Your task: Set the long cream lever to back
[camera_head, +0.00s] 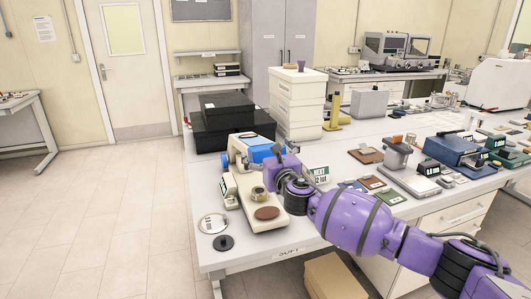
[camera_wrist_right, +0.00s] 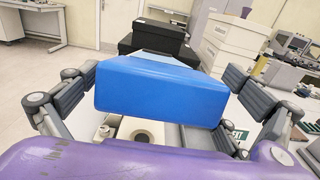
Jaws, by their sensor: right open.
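A cream testing machine (camera_head: 236,192) with a blue head (camera_head: 258,145) stands at the left end of the bench. My right gripper (camera_head: 272,166) is over the machine, beside its blue head. In the right wrist view the blue head (camera_wrist_right: 160,92) fills the middle, between the spread fingers of the open gripper (camera_wrist_right: 165,105). Part of the cream base (camera_wrist_right: 110,130) shows below it. I cannot pick out the long cream lever from the cream body; my gripper and the blue head hide part of the machine. My left gripper is not in view.
A grey scale (camera_head: 407,181) and coloured sample plates (camera_head: 372,183) are to the right. Open floor (camera_head: 95,220) lies to the left.

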